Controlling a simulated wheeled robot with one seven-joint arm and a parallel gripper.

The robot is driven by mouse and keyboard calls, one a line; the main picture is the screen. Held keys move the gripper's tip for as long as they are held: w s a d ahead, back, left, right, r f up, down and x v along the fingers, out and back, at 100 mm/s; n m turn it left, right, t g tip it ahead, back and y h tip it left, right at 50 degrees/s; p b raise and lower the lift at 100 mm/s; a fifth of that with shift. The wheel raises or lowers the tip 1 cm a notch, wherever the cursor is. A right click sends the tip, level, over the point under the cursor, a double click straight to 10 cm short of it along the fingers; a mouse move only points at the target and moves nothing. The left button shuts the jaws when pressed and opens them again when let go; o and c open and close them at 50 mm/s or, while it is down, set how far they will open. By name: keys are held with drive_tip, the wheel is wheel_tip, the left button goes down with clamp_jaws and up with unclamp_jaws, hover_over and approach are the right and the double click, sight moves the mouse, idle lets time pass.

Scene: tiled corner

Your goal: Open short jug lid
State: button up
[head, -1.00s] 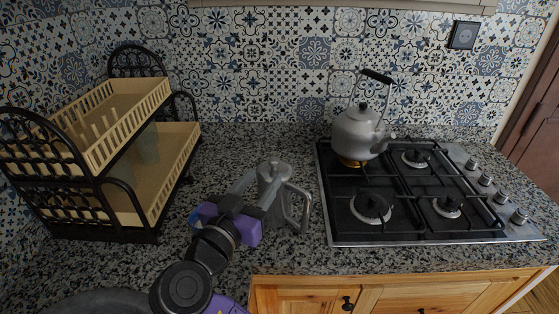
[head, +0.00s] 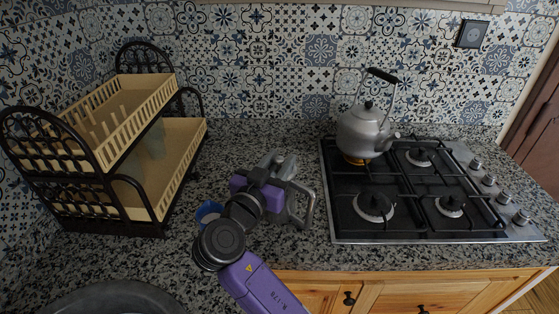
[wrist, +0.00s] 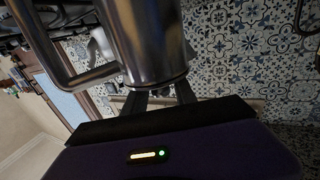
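The short jug (head: 296,207) is a grey metal jug on the counter, left of the stove, with a loop handle on its right. Its top (head: 280,161) shows just beyond my gripper (head: 270,181), which hides much of the body. I cannot tell whether the lid is raised. In the wrist view the jug (wrist: 150,40) is a shiny cylinder close to the camera, its handle at the left. My gripper's dark fingers (wrist: 160,96) are apart, partly hidden behind the jug; whether they press on it is unclear.
A two-tier dish rack (head: 150,190) stands on the left. A gas stove (head: 420,225) with a silver kettle (head: 362,130) is on the right. Speckled counter (head: 235,150) is clear behind the jug. A round dark basin edge (head: 110,292) shows at the lower left.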

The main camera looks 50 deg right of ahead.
clamp_jaws()
idle(1.2)
